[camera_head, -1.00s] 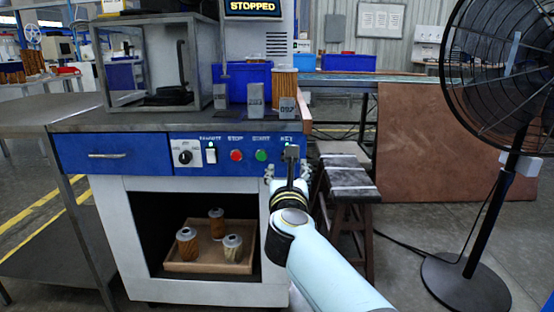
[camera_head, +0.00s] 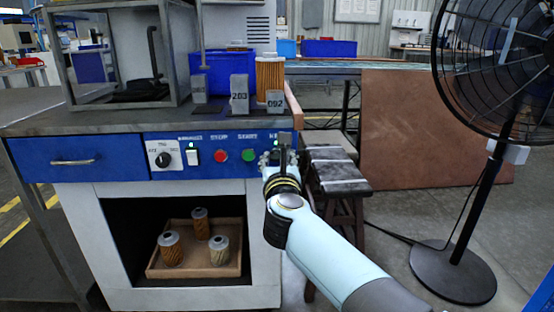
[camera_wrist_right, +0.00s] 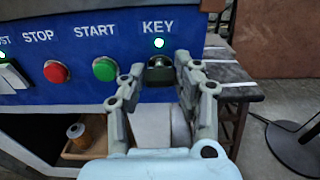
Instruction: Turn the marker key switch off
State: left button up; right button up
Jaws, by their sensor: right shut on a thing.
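The marker's blue control panel (camera_head: 232,168) spans the front of the cabinet. Its key switch (camera_wrist_right: 160,70), dark and round, sits under the white KEY label in the right wrist view. A lit pale-green lamp (camera_wrist_right: 159,43) is just above it. My right gripper (camera_wrist_right: 157,76) has its fingers on either side of the switch and is shut on it. In the head view my right gripper (camera_head: 286,152) covers the switch. The key's exact angle is hard to tell. My left gripper is not in view.
Left of the key are a green START button (camera_wrist_right: 105,69) and a red STOP button (camera_wrist_right: 57,72). A stool (camera_head: 337,170) stands right of the cabinet, and a black fan (camera_head: 490,150) farther right. A tray (camera_head: 190,272) with filter cartridges sits in the cabinet opening.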

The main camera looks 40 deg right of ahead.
grip_shut()
